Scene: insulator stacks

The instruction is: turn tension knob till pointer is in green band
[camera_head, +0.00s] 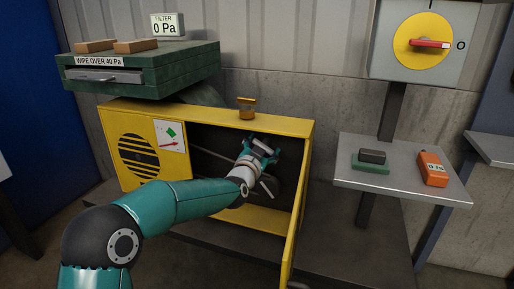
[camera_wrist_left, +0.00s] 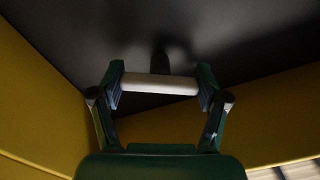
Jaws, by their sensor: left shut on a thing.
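The yellow cabinet (camera_head: 213,118) stands open at the front. A white gauge (camera_head: 163,148) on its front has a green band (camera_head: 171,132) and a red pointer (camera_head: 168,145). The pointer lies below the green band, outside it. My left gripper (camera_head: 264,148) is inside the cabinet opening. In the left wrist view my left gripper (camera_wrist_left: 160,86) is shut on a pale bar-shaped knob (camera_wrist_left: 160,84), one pad at each end. The knob stands against a dark surface. My right gripper is not in view.
A small brass fitting (camera_head: 246,108) stands on the cabinet top. The open yellow door (camera_head: 294,232) is at the right of the opening. A grey shelf (camera_head: 400,190) holds an orange meter (camera_head: 432,168) and a green-based block (camera_head: 370,162). A green filter box (camera_head: 150,75) sits behind.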

